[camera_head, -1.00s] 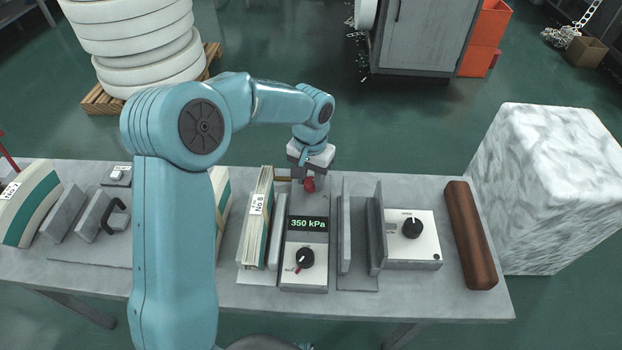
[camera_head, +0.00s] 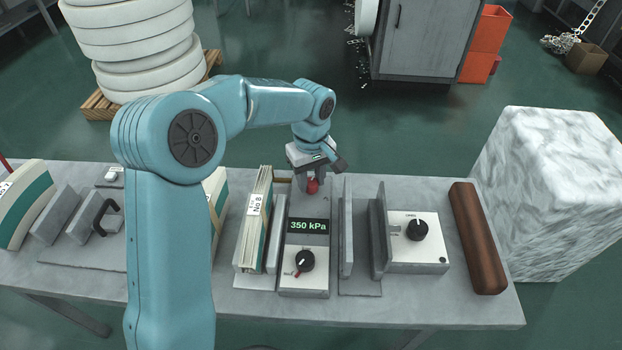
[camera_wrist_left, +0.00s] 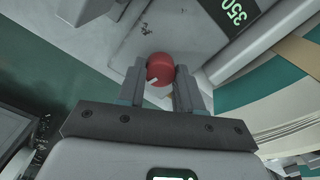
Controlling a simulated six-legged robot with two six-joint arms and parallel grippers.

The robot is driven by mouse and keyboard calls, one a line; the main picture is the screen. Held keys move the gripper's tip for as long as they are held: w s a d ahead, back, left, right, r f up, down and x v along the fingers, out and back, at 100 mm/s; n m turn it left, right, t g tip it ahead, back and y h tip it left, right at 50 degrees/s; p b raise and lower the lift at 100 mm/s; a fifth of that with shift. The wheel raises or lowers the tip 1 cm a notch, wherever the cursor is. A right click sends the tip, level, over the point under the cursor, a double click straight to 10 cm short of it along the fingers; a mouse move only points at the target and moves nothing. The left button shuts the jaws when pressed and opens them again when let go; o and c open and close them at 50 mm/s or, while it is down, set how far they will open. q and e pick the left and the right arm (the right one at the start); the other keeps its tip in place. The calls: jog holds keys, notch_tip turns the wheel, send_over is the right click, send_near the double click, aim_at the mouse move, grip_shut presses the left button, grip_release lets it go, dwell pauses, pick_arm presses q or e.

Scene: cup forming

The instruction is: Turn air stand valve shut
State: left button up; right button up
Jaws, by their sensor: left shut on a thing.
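The air stand (camera_head: 306,248) is a grey box on the table with a green display reading 350 kPa and a black knob (camera_head: 305,261) with a red pointer near its front. Its red valve knob (camera_head: 313,186) is at the back end of the stand. My left gripper (camera_head: 315,180) reaches down over the back of the stand and is shut on this red knob. In the left wrist view the red valve knob (camera_wrist_left: 160,69) sits between the two fingertips (camera_wrist_left: 160,78). The knob's base is partly hidden by the fingers. My right gripper is not in view.
A bundle of banded sheets labelled No 8 (camera_head: 257,215) stands left of the stand. Grey upright plates (camera_head: 347,228) and a white control box (camera_head: 417,255) with a black knob are on the right. A brown bar (camera_head: 477,238) lies near the table's right end.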

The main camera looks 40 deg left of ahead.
aim_at(311, 182)
pick_arm(q)
jog(key=shift+n, duration=1.5)
jog(key=shift+r, duration=0.1)
jog(key=o, duration=1)
jog(key=shift+o, duration=0.2)
jog(key=shift+b, duration=0.3)
notch_tip(311, 182, up, 16)
jog(key=p, duration=0.2)
jog(key=shift+r, duration=0.2)
jog(key=shift+s+d+f, duration=0.1)
